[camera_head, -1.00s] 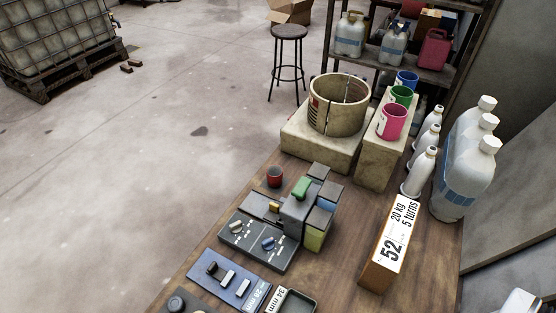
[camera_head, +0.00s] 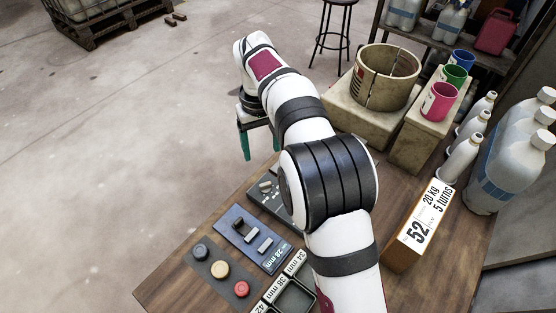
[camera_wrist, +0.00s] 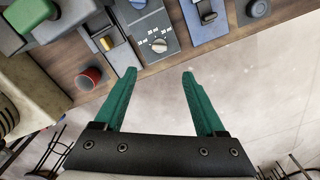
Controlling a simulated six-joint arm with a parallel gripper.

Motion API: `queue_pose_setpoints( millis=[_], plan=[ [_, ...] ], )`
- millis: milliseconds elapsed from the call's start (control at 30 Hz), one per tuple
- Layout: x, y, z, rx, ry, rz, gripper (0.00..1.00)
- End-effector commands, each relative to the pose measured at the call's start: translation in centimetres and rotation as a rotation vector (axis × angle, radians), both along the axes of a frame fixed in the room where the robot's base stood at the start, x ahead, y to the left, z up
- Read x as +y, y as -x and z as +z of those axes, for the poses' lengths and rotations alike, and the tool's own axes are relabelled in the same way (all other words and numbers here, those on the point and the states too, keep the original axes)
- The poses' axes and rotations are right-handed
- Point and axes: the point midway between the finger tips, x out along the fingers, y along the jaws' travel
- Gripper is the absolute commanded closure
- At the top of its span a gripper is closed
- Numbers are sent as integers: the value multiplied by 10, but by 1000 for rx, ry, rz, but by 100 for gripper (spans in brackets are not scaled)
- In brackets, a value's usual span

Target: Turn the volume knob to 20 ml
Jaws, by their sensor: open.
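The likely volume knob is a small light-grey knob (camera_wrist: 158,45) on a dark panel (camera_wrist: 150,25) in the wrist view. Small white labels surround it, too small to read surely. A blue knob (camera_wrist: 138,4) shows at the panel's top edge. In the head view my arm hides part of the panel (camera_head: 266,200); the grey knob (camera_head: 265,186) shows near its left end. My gripper (camera_wrist: 160,72) is open with nothing between its green fingers. In the wrist view the grey knob appears just beyond the fingertips, between their lines. In the head view my gripper (camera_head: 260,150) hangs near the table's far-left edge.
A blue slider panel (camera_head: 248,238) and a button plate (camera_head: 220,270) lie nearer in the head view. A sign box (camera_head: 422,228) stands right of my arm. Open floor lies left of the table.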

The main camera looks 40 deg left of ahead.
Motion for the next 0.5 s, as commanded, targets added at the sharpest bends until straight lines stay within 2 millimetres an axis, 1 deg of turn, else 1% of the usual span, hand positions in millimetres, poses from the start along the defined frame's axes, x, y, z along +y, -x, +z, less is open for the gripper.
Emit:
queue_pose_setpoints(
  millis=[100,300,400,500],
  plan=[
    [-2,1,-34,5,4,-3,28],
    [-2,0,-94,4,2,-4,28],
    [-2,0,-115,2,0,-6,28],
    [-2,0,-128,2,-1,-5,28]
  ],
)
